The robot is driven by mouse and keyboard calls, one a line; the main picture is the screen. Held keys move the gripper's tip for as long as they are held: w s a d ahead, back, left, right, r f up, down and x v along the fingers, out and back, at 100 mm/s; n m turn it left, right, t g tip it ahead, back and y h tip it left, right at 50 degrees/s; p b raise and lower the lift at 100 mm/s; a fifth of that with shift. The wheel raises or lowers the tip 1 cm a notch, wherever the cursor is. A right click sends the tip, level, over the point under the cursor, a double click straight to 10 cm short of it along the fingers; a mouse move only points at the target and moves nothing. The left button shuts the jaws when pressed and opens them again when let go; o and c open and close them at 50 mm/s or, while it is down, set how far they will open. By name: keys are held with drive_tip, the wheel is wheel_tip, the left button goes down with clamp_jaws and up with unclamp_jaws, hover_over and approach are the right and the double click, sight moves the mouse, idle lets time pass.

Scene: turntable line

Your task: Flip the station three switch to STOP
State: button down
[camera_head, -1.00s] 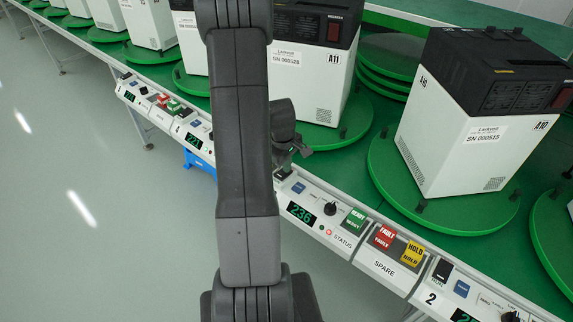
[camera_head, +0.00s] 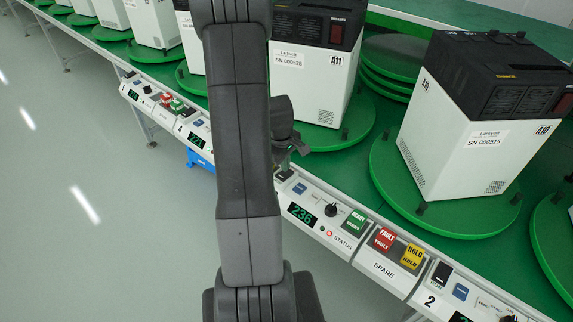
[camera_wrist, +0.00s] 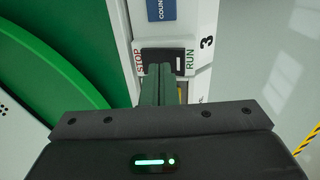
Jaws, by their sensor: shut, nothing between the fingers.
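The station three switch (camera_wrist: 164,55) is a dark rocker in a white panel in the wrist view. STOP (camera_wrist: 139,61) is printed at its left end and RUN (camera_wrist: 189,59) at its right end. A "3" (camera_wrist: 207,42) stands beside it. My gripper (camera_wrist: 158,68) is shut and empty; its fingertips overlap the near edge of the switch, left of its middle. I cannot tell whether they touch it, or which way the rocker is tilted. In the head view my gripper (camera_head: 292,160) is partly hidden behind my arm, low over the panel strip, and the switch is not clearly visible.
A green turntable (camera_wrist: 45,70) lies left of the switch. In the head view, white machines stand on green turntables (camera_head: 395,185) behind the panel strip. A neighbouring panel has a 236 display (camera_head: 302,214), a knob (camera_head: 331,210) and coloured buttons (camera_head: 384,239). The floor at left is clear.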

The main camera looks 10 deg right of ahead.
sight(288, 173)
wheel_tip(288, 173, up, 12)
drive_tip(key=d, duration=0.1)
drive_tip(key=shift+w+d, duration=0.15)
drive_tip(key=shift+w, duration=0.3)
drive_tip(key=shift+s, duration=0.1)
